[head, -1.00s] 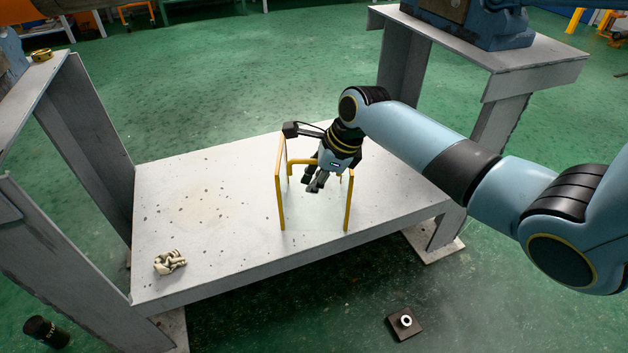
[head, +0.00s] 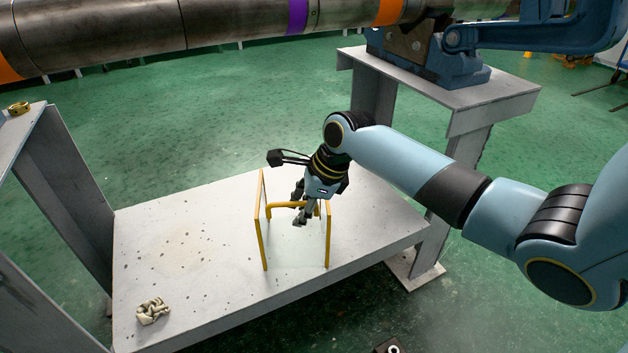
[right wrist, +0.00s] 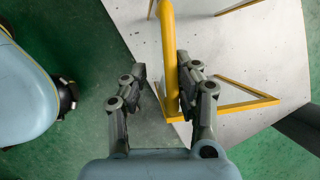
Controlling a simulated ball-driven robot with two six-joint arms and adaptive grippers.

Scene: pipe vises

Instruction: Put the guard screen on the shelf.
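The guard screen (head: 263,240) is a yellow frame with a clear panel and a yellow top bar. It stands upright over the pale, speckled shelf (head: 190,235), its lower ends appearing to meet the surface. My right gripper (head: 299,208) is at its bar. In the right wrist view, the fingers of my right gripper (right wrist: 160,80) are spread on both sides of the screen's yellow bar (right wrist: 170,45). The left finger is clearly apart from the bar; the right finger is close to it, and contact is unclear. My left gripper is out of view.
A crumpled beige object (head: 152,311) lies at the shelf's front left. Grey stands flank the shelf; the right stand (head: 480,95) carries a blue vise (head: 430,60). A large pipe (head: 220,25) crosses above. A brass ring (head: 19,108) sits on the left stand. The shelf's left half is mostly clear.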

